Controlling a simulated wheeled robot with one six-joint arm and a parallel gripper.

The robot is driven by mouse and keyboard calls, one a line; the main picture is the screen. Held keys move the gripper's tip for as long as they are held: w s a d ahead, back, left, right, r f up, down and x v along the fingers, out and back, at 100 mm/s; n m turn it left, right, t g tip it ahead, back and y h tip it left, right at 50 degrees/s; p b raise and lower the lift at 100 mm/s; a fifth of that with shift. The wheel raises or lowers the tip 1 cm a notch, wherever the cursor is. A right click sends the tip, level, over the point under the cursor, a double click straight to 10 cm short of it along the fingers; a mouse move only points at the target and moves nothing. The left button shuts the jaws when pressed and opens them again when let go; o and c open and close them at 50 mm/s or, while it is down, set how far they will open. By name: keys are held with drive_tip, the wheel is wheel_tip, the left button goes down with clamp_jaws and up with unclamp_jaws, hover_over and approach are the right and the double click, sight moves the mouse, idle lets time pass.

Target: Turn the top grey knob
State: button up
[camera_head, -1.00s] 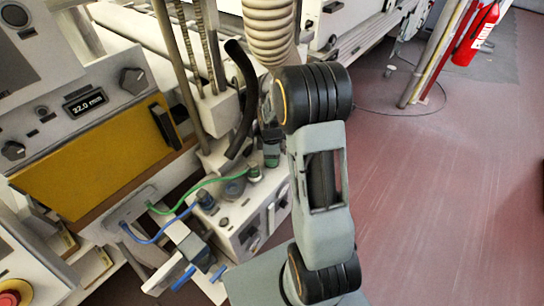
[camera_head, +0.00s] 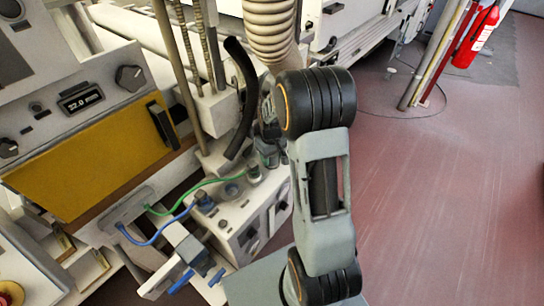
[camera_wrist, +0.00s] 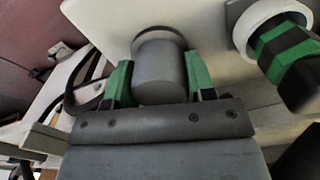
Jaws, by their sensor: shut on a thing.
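In the wrist view a smooth grey cylindrical knob (camera_wrist: 158,75) stands out from a pale panel (camera_wrist: 100,18). My gripper (camera_wrist: 158,83) has its green-and-black fingers on both sides of the knob and is shut on it. In the head view my arm hides the knob, and the gripper cannot be made out clearly. I cannot tell from these frames how far the knob is turned.
A green-and-black part on a white ring (camera_wrist: 285,45) sits close right of the knob. In the head view a box with green and blue cables (camera_head: 235,215), a black curved hose (camera_head: 240,95) and a yellow panel (camera_head: 95,160) stand left of my arm.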

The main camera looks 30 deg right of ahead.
drive_tip(key=m, duration=0.7)
drive_tip(key=shift+w+r+b, duration=0.15)
drive_tip(key=shift+b, duration=0.2)
drive_tip(key=m, duration=0.4)
drive_tip(key=shift+d, duration=0.1)
drive_tip(key=m, duration=0.3)
drive_tip(key=shift+m, duration=0.3)
drive_tip(key=m, duration=0.4)
drive_tip(key=shift+b, duration=0.35)
drive_tip(key=shift+m, duration=2.7)
drive_tip(key=o, duration=0.9)
